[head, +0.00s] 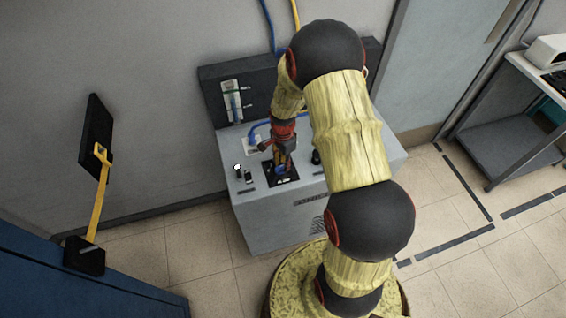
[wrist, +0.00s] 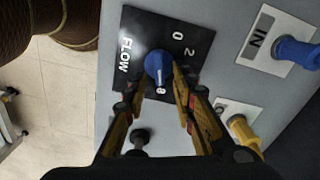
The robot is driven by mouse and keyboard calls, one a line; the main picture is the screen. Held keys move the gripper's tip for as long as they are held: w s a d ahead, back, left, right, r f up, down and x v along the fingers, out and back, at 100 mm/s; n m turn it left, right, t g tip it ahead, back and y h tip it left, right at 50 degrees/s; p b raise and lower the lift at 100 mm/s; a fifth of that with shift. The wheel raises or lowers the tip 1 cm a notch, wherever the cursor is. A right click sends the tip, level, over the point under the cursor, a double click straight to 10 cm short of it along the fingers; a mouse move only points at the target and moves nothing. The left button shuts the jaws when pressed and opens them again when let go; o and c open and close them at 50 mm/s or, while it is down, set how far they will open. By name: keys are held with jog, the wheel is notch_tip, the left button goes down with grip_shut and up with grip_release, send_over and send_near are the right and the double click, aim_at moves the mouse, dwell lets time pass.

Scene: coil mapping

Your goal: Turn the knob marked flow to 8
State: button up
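The blue flow knob (wrist: 159,66) sits on a black plate (wrist: 140,22) lettered FLOW, with 0, 2 and 8 readable in the wrist view. Other marks on the scale are hidden behind a finger. The white line on the knob points down in the picture, toward the 8. My gripper (wrist: 162,74) has one finger on each side of the knob, and the tips appear to touch it. In the head view my gripper (head: 281,160) is over the black plate (head: 284,182) on top of the grey cabinet (head: 255,215).
A blue plug (wrist: 297,51) in a plate marked IN and a yellow plug (wrist: 243,131) stand right of the knob. A black knob or post (wrist: 139,139) stands below it. A flow gauge (head: 232,102) is on the back panel.

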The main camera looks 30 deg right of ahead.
notch_tip(320, 180, up, 12)
dwell(0.7)
dwell(0.5)
